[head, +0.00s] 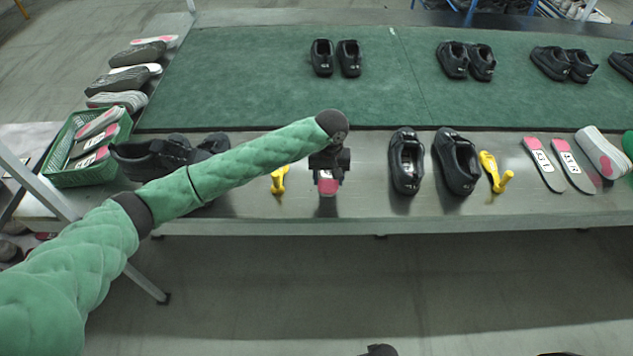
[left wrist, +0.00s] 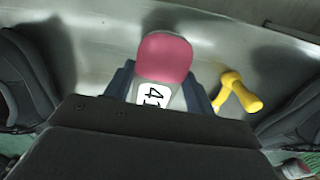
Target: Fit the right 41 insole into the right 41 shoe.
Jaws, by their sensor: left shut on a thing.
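My left gripper (head: 328,172) is shut on an insole (head: 327,188) with a pink end, held over the front strip of the metal table. In the left wrist view the insole (left wrist: 165,58) sits between the fingers (left wrist: 155,90), and its white label reads 41. Two black shoes stand right of the gripper: a nearer one (head: 406,162) and another (head: 458,163) beside it. I cannot read their sizes or tell which is the right 41. The nearer one seems to show at the left wrist view's left edge (left wrist: 28,80).
Yellow tools lie left (head: 279,180) and right (head: 495,172). More black shoes (head: 155,158) stand left, partly behind my arm, next to a green basket (head: 58,178) of insoles. Insoles (head: 544,163) lie right. A green mat (head: 270,80) with shoe pairs covers the back.

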